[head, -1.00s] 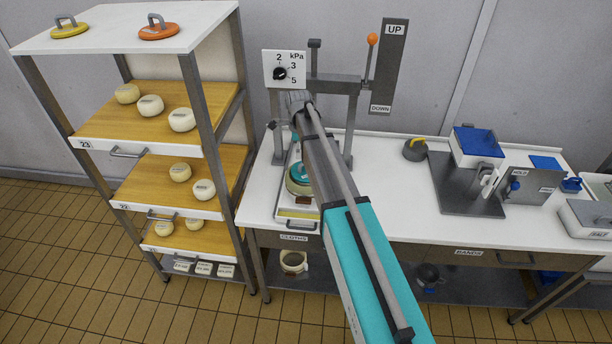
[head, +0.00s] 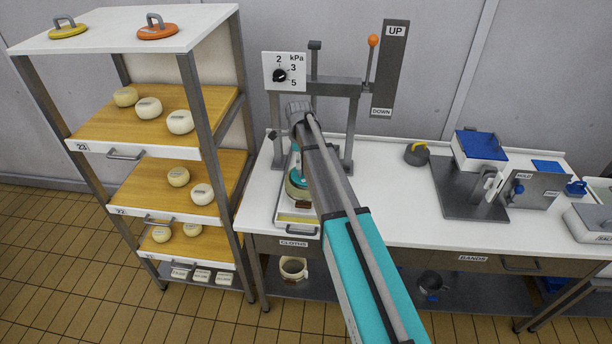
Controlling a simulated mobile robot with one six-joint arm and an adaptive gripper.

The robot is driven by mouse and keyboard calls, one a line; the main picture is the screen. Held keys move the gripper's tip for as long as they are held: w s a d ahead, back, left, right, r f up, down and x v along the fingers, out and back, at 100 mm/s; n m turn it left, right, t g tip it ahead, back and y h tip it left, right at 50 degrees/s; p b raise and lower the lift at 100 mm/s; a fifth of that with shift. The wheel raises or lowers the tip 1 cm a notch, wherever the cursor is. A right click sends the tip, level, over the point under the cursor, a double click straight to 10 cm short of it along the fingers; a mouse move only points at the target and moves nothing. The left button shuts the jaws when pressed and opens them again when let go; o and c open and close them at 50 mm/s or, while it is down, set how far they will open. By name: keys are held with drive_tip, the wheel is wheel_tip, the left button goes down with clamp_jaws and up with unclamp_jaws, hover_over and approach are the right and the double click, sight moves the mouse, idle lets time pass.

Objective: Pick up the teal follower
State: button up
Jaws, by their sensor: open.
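The teal follower (head: 295,179) is a round teal disc. It lies on a pale round mould (head: 293,192) in the press at the left end of the white bench. My arm comes down across the picture from the lower right and covers the right part of the follower and mould. The wrist end of my arm is in front of the press, above the follower in the picture. My gripper's fingers are hidden behind my arm, so I cannot see how far they are from the follower.
The press frame (head: 350,130) stands behind, with an orange-knobbed lever (head: 371,60) and a kPa dial (head: 281,74). A shelf rack (head: 205,125) with cheeses stands left; yellow (head: 67,31) and orange (head: 158,31) handled discs lie on top. A grey yellow-handled piece (head: 416,155) sits right.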

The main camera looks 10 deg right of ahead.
sight(300, 171)
drive_tip(key=shift+s+f+b, duration=0.1)
drive_tip(key=shift+f+b, duration=2.35)
drive_tip(key=shift+f, duration=0.1)
clamp_jaws()
